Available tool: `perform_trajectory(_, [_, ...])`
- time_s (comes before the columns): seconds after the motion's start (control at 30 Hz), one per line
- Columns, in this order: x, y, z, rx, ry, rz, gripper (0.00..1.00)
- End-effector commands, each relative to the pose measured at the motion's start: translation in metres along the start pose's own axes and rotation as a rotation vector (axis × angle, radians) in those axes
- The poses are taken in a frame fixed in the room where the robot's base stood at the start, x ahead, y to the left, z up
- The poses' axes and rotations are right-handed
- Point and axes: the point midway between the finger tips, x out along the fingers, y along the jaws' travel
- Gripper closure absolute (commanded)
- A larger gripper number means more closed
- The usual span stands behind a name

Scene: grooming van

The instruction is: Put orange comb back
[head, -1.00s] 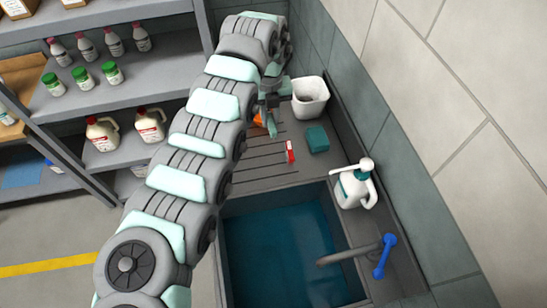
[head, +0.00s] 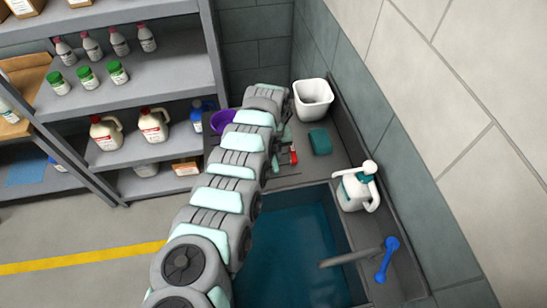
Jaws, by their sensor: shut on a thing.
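My gripper (head: 279,160) is over the draining board beside the sink, mostly hidden behind my own arm. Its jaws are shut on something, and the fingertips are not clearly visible. The orange comb is not visible now. A second earlier, an orange piece showed right at my gripper's fingers, so the comb appears to be in the jaws, behind the arm.
A white bin (head: 313,99), a teal sponge (head: 320,141) and a white pump bottle (head: 357,187) stand along the right wall. A purple bowl (head: 222,120) is left of my arm. The sink (head: 297,245) holds blue water, with a tap (head: 352,256) over it.

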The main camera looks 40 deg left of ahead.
Motion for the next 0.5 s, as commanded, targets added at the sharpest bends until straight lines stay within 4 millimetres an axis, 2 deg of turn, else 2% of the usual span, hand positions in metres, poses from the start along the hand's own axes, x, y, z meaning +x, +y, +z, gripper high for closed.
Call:
perform_trajectory(0.07, [0.0062, -0.0002, -0.0003, 0.0, 0.0, 0.001, 1.0])
perform_trajectory(0.43, [0.0098, 0.0003, 0.0001, 0.0, 0.0, 0.001, 1.0])
perform_trajectory(0.47, [0.0098, 0.0004, 0.0001, 0.0, 0.001, 0.001, 0.82])
perform_trajectory(0.5, [0.0088, 0.0004, 0.0001, 0.0, 0.0, 0.001, 0.78])
